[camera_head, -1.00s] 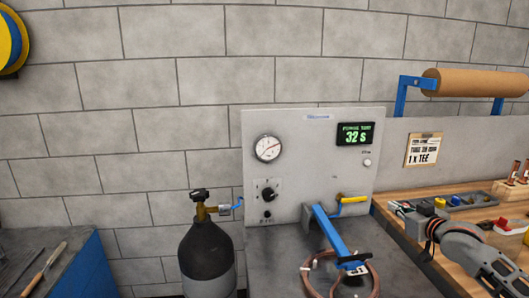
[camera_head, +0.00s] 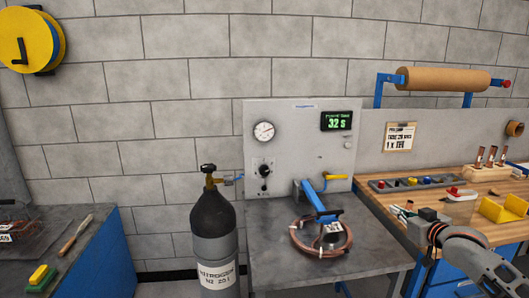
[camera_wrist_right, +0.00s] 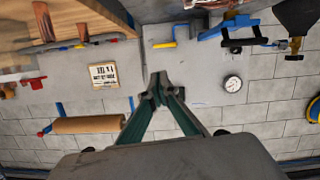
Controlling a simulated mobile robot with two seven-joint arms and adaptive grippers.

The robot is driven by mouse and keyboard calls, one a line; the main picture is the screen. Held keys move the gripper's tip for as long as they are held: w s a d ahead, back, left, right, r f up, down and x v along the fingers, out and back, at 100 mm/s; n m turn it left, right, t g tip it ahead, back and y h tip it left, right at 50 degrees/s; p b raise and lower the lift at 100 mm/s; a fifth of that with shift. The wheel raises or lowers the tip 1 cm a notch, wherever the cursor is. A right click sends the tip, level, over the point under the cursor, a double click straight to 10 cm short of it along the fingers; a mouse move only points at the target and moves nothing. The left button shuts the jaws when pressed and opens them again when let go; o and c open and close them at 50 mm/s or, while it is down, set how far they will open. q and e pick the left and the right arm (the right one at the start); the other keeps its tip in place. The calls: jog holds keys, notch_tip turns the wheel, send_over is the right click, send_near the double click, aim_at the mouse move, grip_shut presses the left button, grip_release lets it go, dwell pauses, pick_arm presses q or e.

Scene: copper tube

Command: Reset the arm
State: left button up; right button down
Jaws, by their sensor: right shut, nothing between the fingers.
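My right gripper (camera_head: 402,211) is at the right of the head view, in front of the wooden bench's left edge, with its arm coming in from the lower right. In the right wrist view its two fingers (camera_wrist_right: 158,84) meet at the tips, shut and empty. That view is upside down and faces the wall panel. My left gripper is not in view.
A grey table (camera_head: 265,268) carries a copper coil (camera_head: 299,243), a blue clamp arm (camera_head: 313,197) and a gauge panel (camera_head: 290,150). A nitrogen cylinder (camera_head: 213,225) stands left of it. The wooden bench (camera_head: 392,197) holds a tool rail (camera_head: 415,182) and yellow holder (camera_head: 503,211).

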jog(key=s+a+f+n+g+y, duration=0.1)
jog(key=s+a+f, duration=0.45)
jog(key=f, duration=0.25)
jog(key=s+a+f+g, duration=0.1)
jog(key=s+a+f, duration=0.45)
jog(key=f, duration=0.35)
jog(key=s+a+f+n+g+y, duration=0.1)
jog(key=s+a+f, duration=0.3)
jog(key=s+f, duration=0.35)
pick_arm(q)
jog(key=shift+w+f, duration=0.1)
pick_arm(e)
jog(key=s+a+f, duration=0.1)
jog(key=s+f, duration=0.3)
jog(key=s, duration=0.3)
jog(key=s+a+f+g+h, duration=0.1)
jog(key=s+a+f, duration=0.1)
jog(key=s, duration=0.6)
jog(key=s+a+f, duration=0.1)
jog(key=s+f, duration=0.4)
jog(key=s, duration=0.3)
jog(key=shift+a+f+h, duration=0.3)
jog(key=shift+h, duration=0.1)
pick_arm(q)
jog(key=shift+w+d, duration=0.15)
